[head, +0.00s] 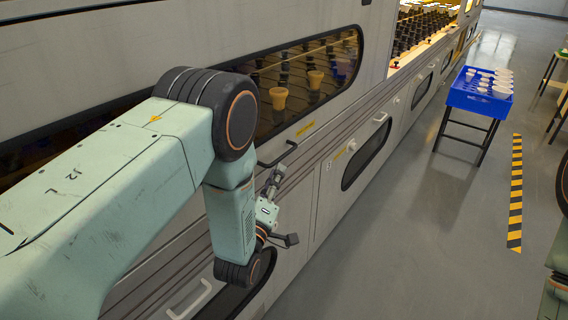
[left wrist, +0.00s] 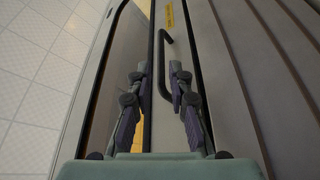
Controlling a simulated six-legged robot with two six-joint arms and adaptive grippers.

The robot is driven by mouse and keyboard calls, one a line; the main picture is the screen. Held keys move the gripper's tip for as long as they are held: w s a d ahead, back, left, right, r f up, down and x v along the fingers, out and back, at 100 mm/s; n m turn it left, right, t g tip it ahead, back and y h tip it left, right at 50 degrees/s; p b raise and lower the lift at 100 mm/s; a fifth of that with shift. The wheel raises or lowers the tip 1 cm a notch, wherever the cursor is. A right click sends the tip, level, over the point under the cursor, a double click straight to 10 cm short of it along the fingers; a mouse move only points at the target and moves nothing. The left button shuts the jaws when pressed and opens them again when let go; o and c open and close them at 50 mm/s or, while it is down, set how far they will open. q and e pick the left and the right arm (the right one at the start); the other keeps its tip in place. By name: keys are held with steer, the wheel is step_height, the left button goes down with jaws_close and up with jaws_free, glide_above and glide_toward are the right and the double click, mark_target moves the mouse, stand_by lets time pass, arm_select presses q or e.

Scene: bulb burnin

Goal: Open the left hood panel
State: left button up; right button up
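The left hood panel (head: 262,58) is a grey panel with a long dark window (head: 318,75); bulbs show behind the glass. A black bar handle (head: 277,158) sits below the window on the panel's lower edge. My left gripper (head: 272,180) is just in front of this handle. In the left wrist view the handle (left wrist: 164,62) runs between the two spread fingers of the left gripper (left wrist: 161,78), with gaps visible on both sides. The fingers do not close on it. My right gripper is not in view; only part of my right arm shows at the lower right edge.
Lower panels with oval windows (head: 366,155) and white handles line the machine's side. A blue tray (head: 480,100) with white cups stands on a stand at the right. A yellow-black floor stripe (head: 515,195) and open grey floor lie beside the machine.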

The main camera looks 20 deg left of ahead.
mark_target(283, 155)
arm_select(q)
steer(key=x, duration=0.2)
steer(key=b+x, duration=0.1)
steer(key=x, duration=0.2)
steer(key=shift+w+a+b, duration=0.2)
steer(key=shift+w+b, duration=0.1)
steer(key=shift+w, duration=0.05)
steer(key=shift+w+d+r, duration=0.15)
steer(key=shift+w+r, duration=0.05)
steer(key=shift+w, duration=0.25)
jaws_close()
